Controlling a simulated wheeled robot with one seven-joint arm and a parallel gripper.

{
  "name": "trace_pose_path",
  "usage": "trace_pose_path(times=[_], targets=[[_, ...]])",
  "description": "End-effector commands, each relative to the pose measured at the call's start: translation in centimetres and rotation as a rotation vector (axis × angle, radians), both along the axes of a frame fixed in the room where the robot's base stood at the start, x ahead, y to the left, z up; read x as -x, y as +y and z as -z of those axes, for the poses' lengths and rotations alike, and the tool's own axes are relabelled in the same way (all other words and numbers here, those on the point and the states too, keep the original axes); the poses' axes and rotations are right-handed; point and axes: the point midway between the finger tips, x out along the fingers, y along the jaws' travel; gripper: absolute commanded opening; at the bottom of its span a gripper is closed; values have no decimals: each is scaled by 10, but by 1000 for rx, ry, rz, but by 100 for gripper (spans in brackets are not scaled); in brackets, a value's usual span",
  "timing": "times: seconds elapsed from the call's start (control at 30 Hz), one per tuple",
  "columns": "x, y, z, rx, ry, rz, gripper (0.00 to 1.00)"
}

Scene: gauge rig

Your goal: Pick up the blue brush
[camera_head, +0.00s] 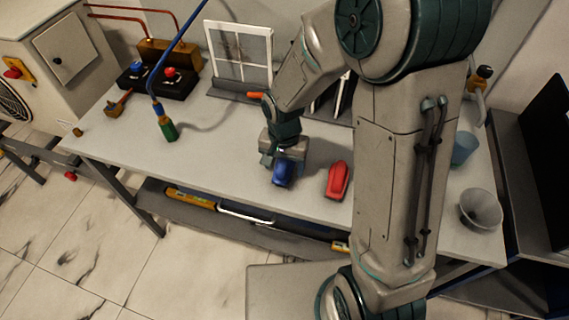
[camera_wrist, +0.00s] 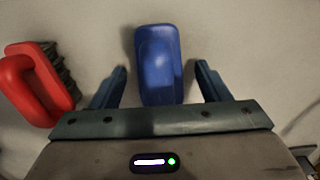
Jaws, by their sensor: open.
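The blue brush (camera_head: 283,174) lies on the white table, partly covered by my gripper in the head view. In the wrist view the blue brush (camera_wrist: 159,64) shows as a rounded blue body, its near end between my gripper's fingers. My gripper (camera_wrist: 160,82) is open, with one finger on each side of the brush and a visible gap on both sides. In the head view my gripper (camera_head: 287,156) points down at the brush. Its bristles are hidden.
A red brush (camera_head: 337,181) lies just right of the blue one; the wrist view shows this red brush (camera_wrist: 36,84) at left, with dark bristles. The table (camera_head: 222,171) is clear left of my gripper.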

Motion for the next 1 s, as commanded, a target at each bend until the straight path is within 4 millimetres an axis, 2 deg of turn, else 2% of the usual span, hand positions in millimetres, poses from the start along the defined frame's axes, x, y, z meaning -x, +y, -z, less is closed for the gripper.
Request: trace_pose_path(times=[0.1, 0.3, 0.33, 0.5, 0.83, 1.0], targets=[[1, 0, 6, 0, 1, 1, 69], [0, 0, 7, 0, 0, 1, 69], [0, 0, 7, 0, 0, 1, 67], [0, 0, 6, 0, 0, 0, 19], [0, 0, 5, -1, -1, 0, 19], [-1, 0, -3, -1, -4, 0, 19]])
